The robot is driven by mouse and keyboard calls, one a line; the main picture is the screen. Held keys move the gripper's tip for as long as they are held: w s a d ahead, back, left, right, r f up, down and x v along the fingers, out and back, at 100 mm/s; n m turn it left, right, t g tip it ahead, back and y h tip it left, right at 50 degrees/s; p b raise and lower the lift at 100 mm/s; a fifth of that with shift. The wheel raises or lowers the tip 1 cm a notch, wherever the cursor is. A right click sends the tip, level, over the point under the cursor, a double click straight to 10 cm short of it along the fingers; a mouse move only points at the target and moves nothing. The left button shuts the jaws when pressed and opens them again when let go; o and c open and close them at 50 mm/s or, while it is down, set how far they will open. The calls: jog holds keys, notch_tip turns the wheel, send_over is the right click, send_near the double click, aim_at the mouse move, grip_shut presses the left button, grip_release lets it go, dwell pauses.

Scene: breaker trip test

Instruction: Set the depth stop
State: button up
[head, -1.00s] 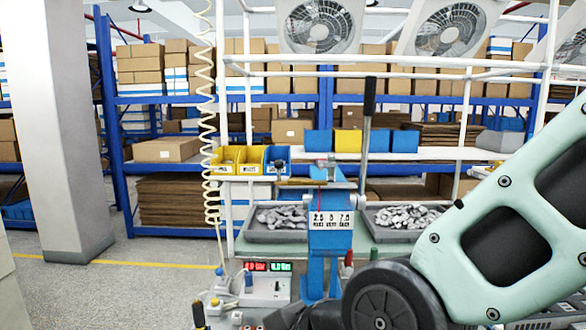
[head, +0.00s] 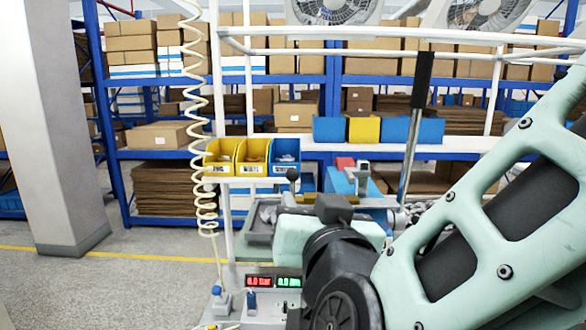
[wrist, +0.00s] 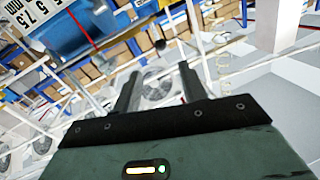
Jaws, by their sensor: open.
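The blue press (head: 345,182) stands at the centre of the head view, partly hidden behind my arm. Its long lever (head: 421,80) with a black grip rises to the right. In the wrist view the press's blue body (wrist: 75,32) and its white scale plate (wrist: 28,18), marked 5, 7.5 and mm, fill the upper left. A thin red line crosses the blue part. My gripper (wrist: 160,88) is open and empty, its two fingers apart, with the scale off to their upper left. In the head view my arm covers the front of the press and its scale.
A control box (head: 262,300) with red and green displays stands at the bottom centre. Yellow and blue bins (head: 222,160) sit left of the press. A coiled cord (head: 203,130) hangs beside them. A grey parts tray (head: 262,238) is partly hidden. Open floor lies left.

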aim_at(294, 177)
jog(key=w+p, duration=0.1)
jog(key=w, duration=0.3)
jog(key=w+a+p, duration=0.1)
jog(key=w+p, duration=0.1)
jog(key=w, duration=0.2)
jog(key=w+a+p, duration=0.1)
jog(key=w+p, duration=0.1)
jog(key=w, duration=0.2)
jog(key=shift+w+r, duration=0.1)
jog(key=shift+w, duration=0.05)
jog(key=shift+w+a+p, duration=0.15)
jog(key=shift+w+p, duration=0.2)
jog(key=shift+w, duration=0.1)
